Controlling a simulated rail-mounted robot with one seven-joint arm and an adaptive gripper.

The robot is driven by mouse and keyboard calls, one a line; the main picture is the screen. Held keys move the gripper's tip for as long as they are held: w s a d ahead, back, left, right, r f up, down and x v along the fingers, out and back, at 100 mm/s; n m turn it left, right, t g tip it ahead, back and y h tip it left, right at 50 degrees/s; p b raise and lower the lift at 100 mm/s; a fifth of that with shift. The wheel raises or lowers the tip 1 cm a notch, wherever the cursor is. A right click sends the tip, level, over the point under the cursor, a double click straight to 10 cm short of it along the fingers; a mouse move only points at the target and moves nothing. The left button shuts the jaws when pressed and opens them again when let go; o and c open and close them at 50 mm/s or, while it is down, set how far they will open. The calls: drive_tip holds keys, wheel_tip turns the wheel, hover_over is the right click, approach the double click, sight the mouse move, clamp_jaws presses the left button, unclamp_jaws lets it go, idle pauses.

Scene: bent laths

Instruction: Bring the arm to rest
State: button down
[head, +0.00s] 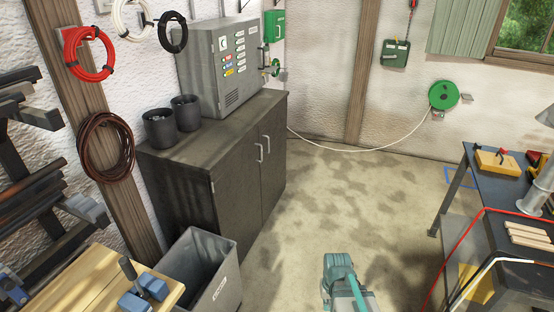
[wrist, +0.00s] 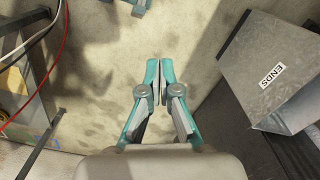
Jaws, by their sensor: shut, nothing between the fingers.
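My gripper (wrist: 160,70) shows in the wrist view, with its teal fingers closed together at the tips and nothing between them. It hangs over the bare concrete floor (wrist: 195,25), apart from the objects on both sides. In the head view a teal and grey part of my own arm shows at the bottom centre, over the floor. The gripper's fingers cannot be made out there.
A grey bin (wrist: 270,70) marked ENDS stands right of my gripper in the wrist view and beside the dark cabinet (head: 225,175) in the head view. The floor between is clear.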

drive_tip(key=s+f+g+b, duration=0.2)
drive_tip(key=s+f+b, duration=0.4)
drive_tip(key=s+f, duration=0.3)
drive_tip(key=s+f+g+b, duration=0.2)
drive_tip(key=s+f+b, duration=0.5)
drive_tip(key=f, duration=0.9)
drive_tip(key=s+f+g+b, duration=0.2)
drive_tip(key=s+f+b, duration=0.4)
drive_tip(key=s+f, duration=0.6)
drive_tip(key=shift+f+g+b, duration=0.3)
drive_tip(key=shift+f, duration=0.15)
drive_tip(key=shift+a, duration=0.1)
